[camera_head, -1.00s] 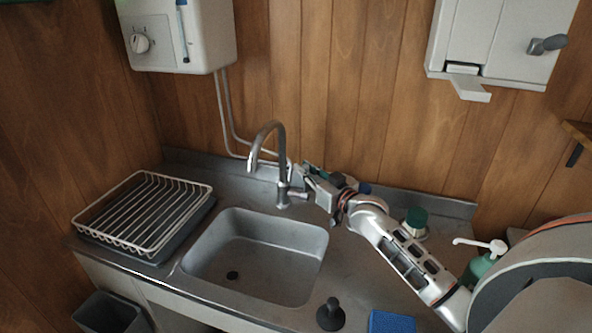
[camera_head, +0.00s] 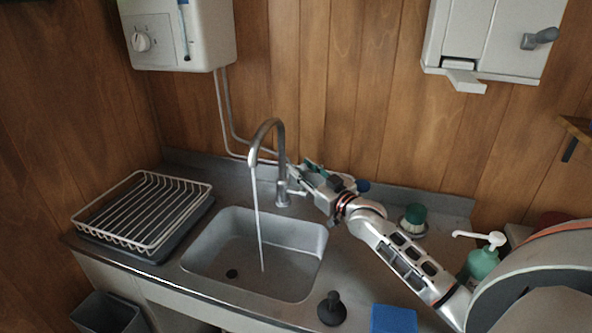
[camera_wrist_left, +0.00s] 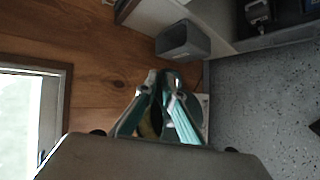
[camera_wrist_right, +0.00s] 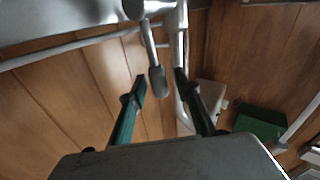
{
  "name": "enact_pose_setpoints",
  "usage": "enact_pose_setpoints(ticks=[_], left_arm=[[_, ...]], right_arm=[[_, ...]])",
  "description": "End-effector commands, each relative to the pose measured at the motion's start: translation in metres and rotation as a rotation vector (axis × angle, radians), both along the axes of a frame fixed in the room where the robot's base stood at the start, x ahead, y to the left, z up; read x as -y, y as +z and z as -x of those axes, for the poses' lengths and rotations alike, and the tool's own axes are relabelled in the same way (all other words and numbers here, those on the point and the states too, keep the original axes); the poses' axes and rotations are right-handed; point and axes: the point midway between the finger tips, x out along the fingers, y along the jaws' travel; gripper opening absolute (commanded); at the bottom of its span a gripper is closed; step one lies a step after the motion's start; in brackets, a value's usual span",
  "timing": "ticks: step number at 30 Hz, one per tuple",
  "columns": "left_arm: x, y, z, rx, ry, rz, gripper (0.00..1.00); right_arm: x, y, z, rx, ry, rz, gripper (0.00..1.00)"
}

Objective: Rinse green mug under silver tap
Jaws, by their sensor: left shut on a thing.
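The silver tap (camera_head: 280,150) stands behind the sink (camera_head: 322,262), and a thin stream of water (camera_head: 258,220) runs from its spout into the basin. My right gripper (camera_head: 304,181) is beside the tap's base at the lever. In the right wrist view its fingers (camera_wrist_right: 160,82) are apart, with the grey lever tip (camera_wrist_right: 157,84) between them. My left gripper (camera_wrist_left: 164,82) is outside the head view. In the left wrist view its teal fingers are closed around a mostly hidden dark, olive-toned thing, seemingly the green mug (camera_wrist_left: 149,128).
A white dish rack (camera_head: 140,250) stands left of the sink. At the right are a black plunger-like item (camera_head: 331,309), a blue sponge (camera_head: 394,319), a green-topped brush (camera_head: 414,214) and a green pump bottle (camera_head: 483,263). A grey bin (camera_head: 108,313) is below left.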

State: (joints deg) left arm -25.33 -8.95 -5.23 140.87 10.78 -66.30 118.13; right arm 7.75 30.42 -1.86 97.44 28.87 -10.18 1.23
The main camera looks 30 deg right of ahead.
Motion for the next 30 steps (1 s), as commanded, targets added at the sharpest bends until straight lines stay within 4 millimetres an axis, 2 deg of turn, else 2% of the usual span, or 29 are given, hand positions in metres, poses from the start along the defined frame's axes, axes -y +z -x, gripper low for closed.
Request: enact_pose_setpoints(ticks=[4, 8, 21, 30], left_arm=[[0.000, 0.001, 0.000, 0.002, 0.000, 0.000, 0.00], [0.000, 0.001, 0.000, 0.002, 0.000, 0.000, 0.00], [0.000, 0.001, 0.000, 0.002, 0.000, 0.000, 0.00], [0.000, 0.001, 0.000, 0.002, 0.000, 0.000, 0.00]], right_arm=[[0.000, -0.001, 0.003, 0.000, 0.000, -0.001, 0.32], [0.001, -0.003, 0.014, -0.002, 0.000, -0.001, 0.32], [0.007, -0.009, 0.088, -0.004, 0.001, 0.000, 0.32], [0.010, -0.009, 0.116, 0.000, 0.000, 0.000, 0.32]])
